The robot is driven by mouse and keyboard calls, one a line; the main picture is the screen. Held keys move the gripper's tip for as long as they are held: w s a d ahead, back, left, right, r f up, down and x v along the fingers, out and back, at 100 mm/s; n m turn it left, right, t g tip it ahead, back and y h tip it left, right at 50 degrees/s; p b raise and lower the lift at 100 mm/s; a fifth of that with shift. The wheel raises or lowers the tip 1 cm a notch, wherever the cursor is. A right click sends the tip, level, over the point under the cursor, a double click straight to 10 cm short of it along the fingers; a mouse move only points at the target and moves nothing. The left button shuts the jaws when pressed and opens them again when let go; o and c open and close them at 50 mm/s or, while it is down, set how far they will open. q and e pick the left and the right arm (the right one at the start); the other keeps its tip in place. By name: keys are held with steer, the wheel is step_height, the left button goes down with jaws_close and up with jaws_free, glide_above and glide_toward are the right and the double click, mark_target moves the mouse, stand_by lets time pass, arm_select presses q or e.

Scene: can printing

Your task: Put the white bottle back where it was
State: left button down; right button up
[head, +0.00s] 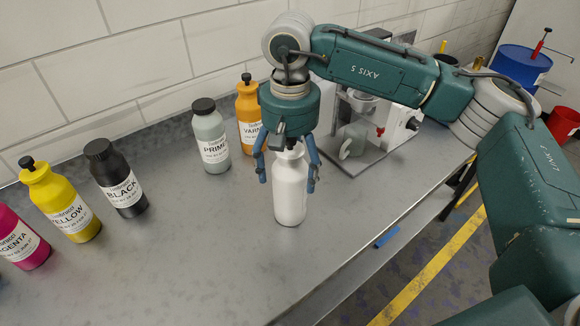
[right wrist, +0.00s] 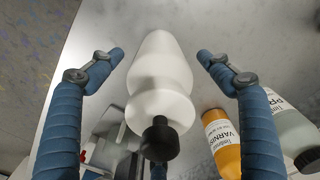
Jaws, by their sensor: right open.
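The white bottle (head: 291,192) stands upright on the grey metal table, in front of the orange varnish bottle. My right gripper (head: 289,180) is above it, pointing down, with its blue fingers open on either side of the bottle's upper part. In the right wrist view the white bottle (right wrist: 160,85) with its black cap lies between the two spread fingers (right wrist: 162,58), with a gap visible on both sides. The bottle's top is partly hidden by the gripper in the head view. My left gripper is not in view.
A varnish bottle (head: 247,115), a grey primer bottle (head: 212,138), a black bottle (head: 117,180), a yellow bottle (head: 62,203) and a magenta bottle (head: 18,240) line the back. A machine (head: 375,125) stands right. A blue strip (head: 386,237) lies near the front edge. The front left is clear.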

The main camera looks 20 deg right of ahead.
steer(key=shift+r, duration=0.4)
step_height(320, 180, up, 11)
steer(key=shift+r+b, duration=0.15)
steer(key=shift+b, duration=0.8)
steer(key=shift+r, duration=0.1)
